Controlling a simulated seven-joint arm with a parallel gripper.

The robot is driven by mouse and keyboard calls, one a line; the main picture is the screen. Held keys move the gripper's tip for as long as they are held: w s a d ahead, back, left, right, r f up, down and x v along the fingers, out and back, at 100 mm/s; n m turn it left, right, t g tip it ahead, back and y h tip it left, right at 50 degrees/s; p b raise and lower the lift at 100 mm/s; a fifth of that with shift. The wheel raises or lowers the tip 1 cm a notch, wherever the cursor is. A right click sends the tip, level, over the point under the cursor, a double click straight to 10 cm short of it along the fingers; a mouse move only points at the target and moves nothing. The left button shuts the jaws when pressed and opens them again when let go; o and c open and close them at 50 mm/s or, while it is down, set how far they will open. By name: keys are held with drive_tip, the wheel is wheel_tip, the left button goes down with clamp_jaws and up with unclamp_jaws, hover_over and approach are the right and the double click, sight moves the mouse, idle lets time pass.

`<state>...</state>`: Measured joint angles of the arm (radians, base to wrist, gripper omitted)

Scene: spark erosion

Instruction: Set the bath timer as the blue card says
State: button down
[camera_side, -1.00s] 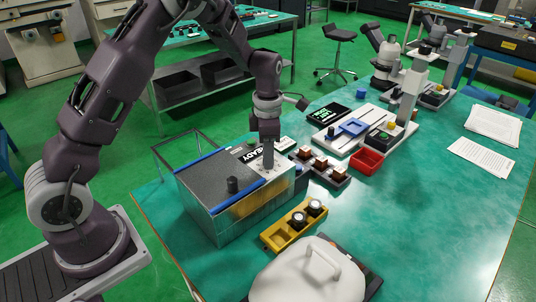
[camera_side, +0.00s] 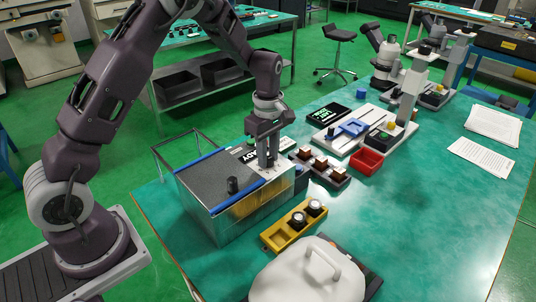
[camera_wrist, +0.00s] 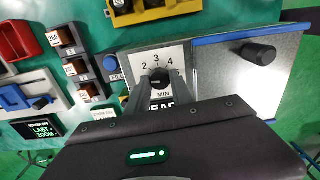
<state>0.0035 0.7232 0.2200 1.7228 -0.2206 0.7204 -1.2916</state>
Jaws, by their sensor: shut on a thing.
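In the side view my gripper (camera_side: 267,164) points straight down onto the plate and hides the knob. I cannot tell which number the knob points to.
The bath's grey lid (camera_side: 220,178) has blue edge strips and a black knob (camera_side: 232,185). A rack of brown blocks (camera_side: 320,163), a red bin (camera_side: 366,160) and a yellow tray (camera_side: 275,237) with round pieces stand close by.

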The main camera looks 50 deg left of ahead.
drive_tip(key=m, duration=0.4)
drive_tip(key=shift+m, duration=0.3)
drive_tip(key=m, duration=0.4)
drive_tip(key=shift+w+m, duration=0.1)
drive_tip(key=shift+m, duration=0.2)
drive_tip(key=m, duration=0.4)
drive_tip(key=shift+m, duration=0.3)
drive_tip(key=m, duration=1.2)
drive_tip(key=shift+m, duration=0.3)
drive_tip(key=m, duration=0.4)
drive_tip(key=shift+d, duration=0.1)
drive_tip(key=shift+m, duration=2)
